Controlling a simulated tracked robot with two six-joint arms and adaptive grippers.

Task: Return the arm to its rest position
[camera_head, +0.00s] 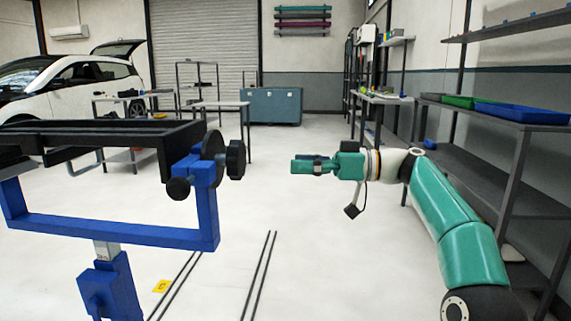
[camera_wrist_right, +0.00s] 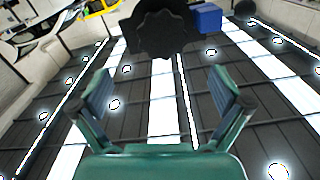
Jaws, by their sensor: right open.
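My right arm (camera_head: 445,210), green with a pale wrist, reaches in from the right in the head view. Its gripper (camera_head: 300,166) points left, held in the air to the right of the blue-and-black stand (camera_head: 110,228). The stand's black knob (camera_head: 236,160) is just left of the fingertips, with a gap in the picture. In the wrist view the two fingers of the right gripper (camera_wrist_right: 162,98) are spread apart with nothing between them. A dark lobed shape (camera_wrist_right: 160,32), probably the knob, is beyond them. My left gripper is not in view.
A dark shelf rack (camera_head: 520,125) with a blue tray (camera_head: 525,112) stands along the right, close behind my right arm. A teal cabinet (camera_head: 271,106), workbenches and a white car (camera_head: 75,85) are farther back. The middle floor is clear.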

